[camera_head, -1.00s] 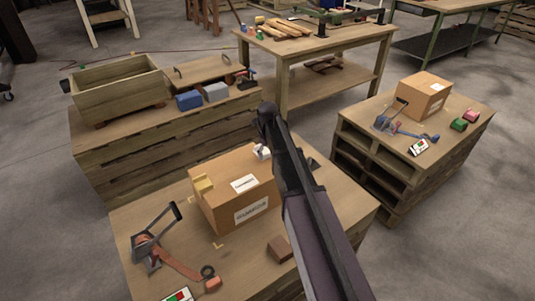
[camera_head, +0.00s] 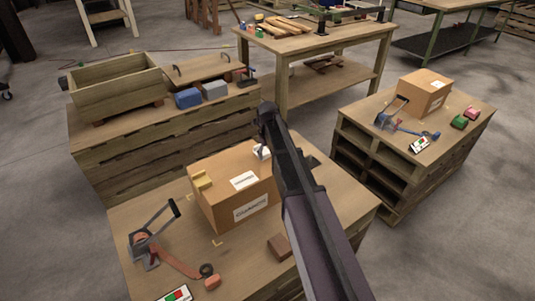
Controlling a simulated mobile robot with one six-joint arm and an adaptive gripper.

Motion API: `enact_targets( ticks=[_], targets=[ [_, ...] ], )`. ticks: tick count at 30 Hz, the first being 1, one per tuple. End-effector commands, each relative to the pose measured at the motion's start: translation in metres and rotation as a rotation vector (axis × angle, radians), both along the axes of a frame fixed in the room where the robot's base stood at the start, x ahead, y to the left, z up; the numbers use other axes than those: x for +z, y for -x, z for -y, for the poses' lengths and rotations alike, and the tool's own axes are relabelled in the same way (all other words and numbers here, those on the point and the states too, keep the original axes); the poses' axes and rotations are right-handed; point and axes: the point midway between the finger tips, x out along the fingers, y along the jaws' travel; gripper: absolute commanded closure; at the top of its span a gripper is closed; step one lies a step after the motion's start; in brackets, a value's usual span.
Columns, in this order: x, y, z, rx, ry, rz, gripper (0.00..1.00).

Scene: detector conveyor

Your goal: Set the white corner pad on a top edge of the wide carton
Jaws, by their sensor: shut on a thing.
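The wide carton (camera_head: 224,206) is a brown closed box with white labels, standing on the front wooden bench. The white corner pad (camera_head: 261,152) shows as a small pale piece at the carton's far right top edge, just left of my arm. I cannot tell whether it rests on the edge or is held just above it. My gripper (camera_head: 265,157) is at the pad, shut on it; its fingers are mostly hidden behind my dark arm link.
On the front bench (camera_head: 185,270) lie a strap tool (camera_head: 148,242) with orange strap, a dark roll (camera_head: 207,269), a brown block (camera_head: 279,247) and a red-green box (camera_head: 175,294). A smaller carton (camera_head: 425,93) stands on the right bench. Grey floor separates the benches.

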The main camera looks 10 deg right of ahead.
Motion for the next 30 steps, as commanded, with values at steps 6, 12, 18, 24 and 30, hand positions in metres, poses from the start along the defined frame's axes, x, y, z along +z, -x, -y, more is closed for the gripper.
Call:
enact_targets(
  ticks=[6,12,18,24,30],
  targets=[
    [-0.0048,0.0,0.0,0.0,0.0,0.0,0.76],
    [-0.0082,0.0,0.0,0.0,0.0,0.0,0.76],
    [-0.0074,0.0,-0.0001,0.0,0.0,0.0,0.0],
    [-0.0074,0.0,0.0,0.0,0.0,0.0,0.0],
    [-0.0069,0.0,0.0,0.0,0.0,0.0,0.0]
  ],
)
